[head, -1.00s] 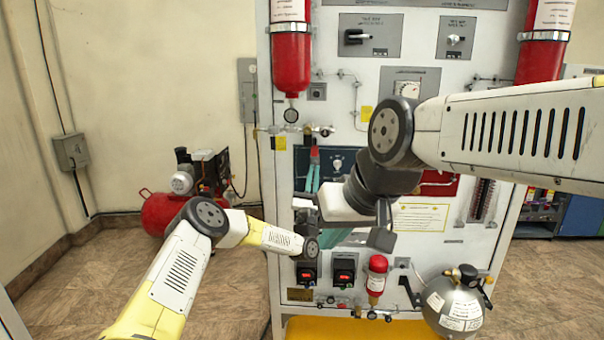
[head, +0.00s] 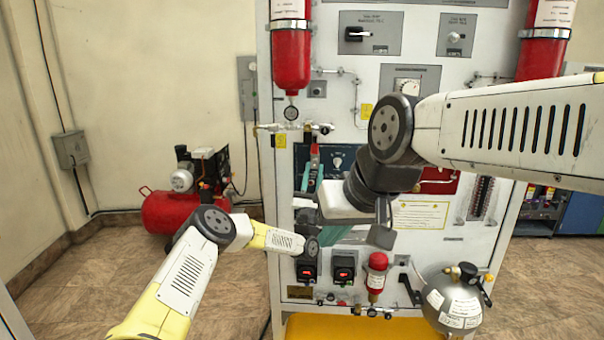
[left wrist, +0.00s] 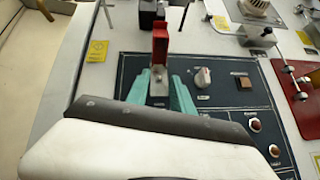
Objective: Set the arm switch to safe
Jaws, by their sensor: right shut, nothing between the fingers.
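The arm switch (left wrist: 158,82) sits on the dark blue panel, with a red guard (left wrist: 160,46) standing upright at it. The red guard also shows in the head view (head: 314,151). My left gripper (left wrist: 158,78) has its teal fingers apart, one on each side of the grey switch part; contact cannot be told. In the head view my left gripper (head: 311,168) points up at the panel, just below the guard. My right gripper (head: 345,236) is shut and empty, lower on the board and partly hidden by its own arm. The switch lever's position is unclear.
A red compressor (head: 170,213) stands at left.

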